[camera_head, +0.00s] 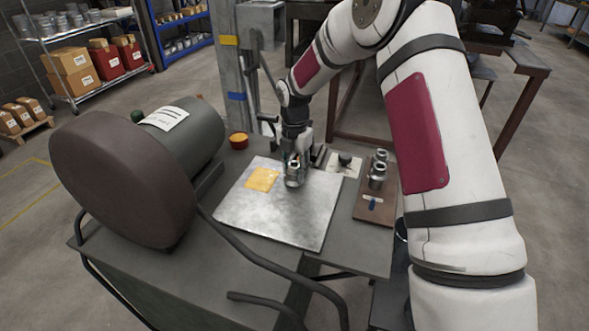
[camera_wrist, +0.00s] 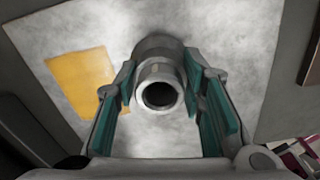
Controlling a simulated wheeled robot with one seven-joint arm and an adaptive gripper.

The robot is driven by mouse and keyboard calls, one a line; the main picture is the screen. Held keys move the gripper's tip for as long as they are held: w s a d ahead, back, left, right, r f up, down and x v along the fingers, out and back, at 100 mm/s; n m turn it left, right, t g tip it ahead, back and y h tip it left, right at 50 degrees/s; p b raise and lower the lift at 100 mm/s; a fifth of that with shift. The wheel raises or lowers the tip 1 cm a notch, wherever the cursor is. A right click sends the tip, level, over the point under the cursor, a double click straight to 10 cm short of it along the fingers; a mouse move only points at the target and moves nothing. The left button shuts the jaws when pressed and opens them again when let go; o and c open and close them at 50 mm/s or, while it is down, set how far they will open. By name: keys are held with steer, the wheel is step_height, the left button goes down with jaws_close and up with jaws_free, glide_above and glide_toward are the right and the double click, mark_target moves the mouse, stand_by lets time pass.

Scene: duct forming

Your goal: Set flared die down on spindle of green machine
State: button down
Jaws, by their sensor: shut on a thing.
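My gripper (camera_head: 296,168) hangs over the metal sheet, pointing down. It is shut on a grey metal die (camera_head: 294,180), stepped and ring-shaped. In the wrist view, the die (camera_wrist: 159,75) sits between the teal finger pads, its round bore facing the camera. I cannot tell how far it is above the sheet. A dark green-grey drum-shaped machine (camera_head: 190,135) with a large brown round face stands at the left of the bench; it carries a white label. I cannot make out a spindle on it.
A bright metal sheet (camera_head: 275,215) with a yellow patch (camera_head: 262,179) lies on the grey bench (camera_head: 205,255). Metal dies (camera_head: 377,174) stand on a brown board (camera_head: 375,205) at the right.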

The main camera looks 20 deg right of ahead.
steer(key=shift+f, duration=0.25)
steer(key=c, duration=1)
jaws_free()
steer(key=shift+o, duration=0.2)
steer(key=shift+r, duration=0.1)
step_height(320, 180, up, 12)
